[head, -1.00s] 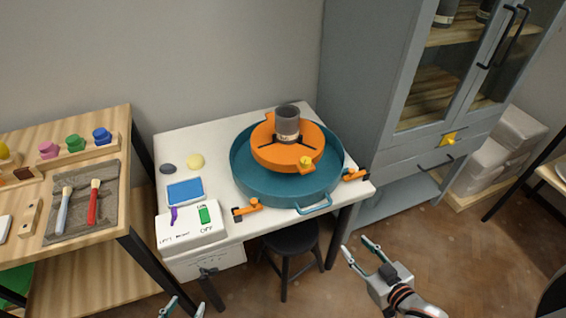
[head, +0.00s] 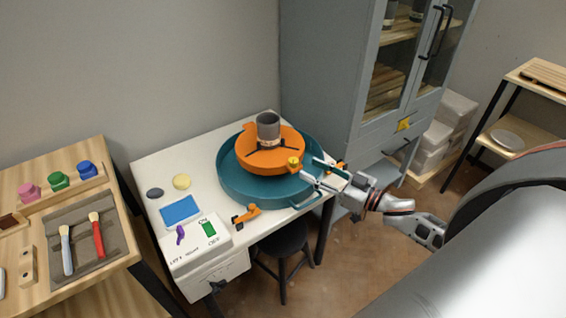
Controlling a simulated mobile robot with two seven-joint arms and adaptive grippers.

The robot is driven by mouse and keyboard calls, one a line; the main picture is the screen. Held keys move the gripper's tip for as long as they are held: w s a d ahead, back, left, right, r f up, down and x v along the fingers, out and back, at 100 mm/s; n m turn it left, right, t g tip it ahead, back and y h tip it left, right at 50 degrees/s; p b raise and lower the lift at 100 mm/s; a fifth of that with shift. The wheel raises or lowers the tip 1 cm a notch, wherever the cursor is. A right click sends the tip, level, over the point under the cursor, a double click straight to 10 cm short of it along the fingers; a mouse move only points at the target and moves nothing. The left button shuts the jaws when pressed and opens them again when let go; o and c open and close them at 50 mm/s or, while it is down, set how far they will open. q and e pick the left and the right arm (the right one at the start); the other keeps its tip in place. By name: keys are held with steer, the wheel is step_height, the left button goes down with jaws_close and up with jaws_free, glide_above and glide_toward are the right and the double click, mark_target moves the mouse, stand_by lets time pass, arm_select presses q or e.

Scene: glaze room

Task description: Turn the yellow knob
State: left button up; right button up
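A small yellow knob (head: 293,161) sits at the front right edge of the orange wheel disc (head: 262,160), which stands inside a teal basin (head: 240,188) on the white table. A second yellow knob-like piece (head: 404,125) is on the front of the grey cabinet, below its glass doors. My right gripper (head: 314,170) reaches in from the right over the basin's right side. Its two fingers are spread and empty, just right of the knob on the disc, and no contact shows. My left gripper is out of view.
A grey cup (head: 268,128) stands on the disc. A control box (head: 197,243) with purple and green switches is at the table's front left. Brushes lie on the wooden table at left. The grey cabinet (head: 323,70) stands close behind.

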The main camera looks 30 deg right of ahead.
mark_target(294, 160)
steer(key=shift+x, duration=3.75)
jaws_close()
